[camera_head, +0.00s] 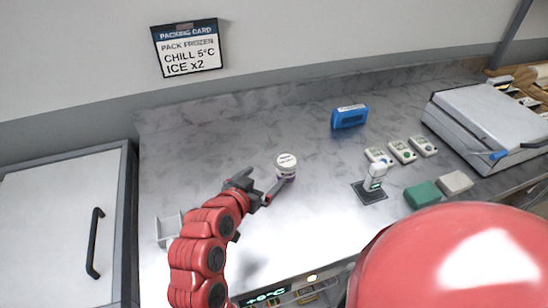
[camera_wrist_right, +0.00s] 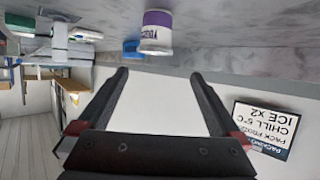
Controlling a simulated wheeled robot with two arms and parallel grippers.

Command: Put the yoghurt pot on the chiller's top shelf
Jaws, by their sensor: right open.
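The yoghurt pot (camera_head: 286,166) stands upright on the grey marbled counter, with a pale lid and a purple band. In the right wrist view the pot (camera_wrist_right: 156,34) appears upside down, just beyond the fingertips and roughly centred between them. My right gripper (camera_head: 260,184) is open and empty, close beside the pot on its left and near side. Its two dark fingers (camera_wrist_right: 159,75) are spread wide in the wrist view. A lit temperature display (camera_head: 268,297) shows at the bottom edge, below the counter front. No chiller shelf can be made out. My left gripper is not in view.
A blue block (camera_head: 349,117) lies behind the pot. Several small white devices (camera_head: 402,152), a device on a dark pad (camera_head: 374,178) and a green block (camera_head: 423,195) stand to the right. A white cabinet door (camera_head: 60,230) with a black handle is at left.

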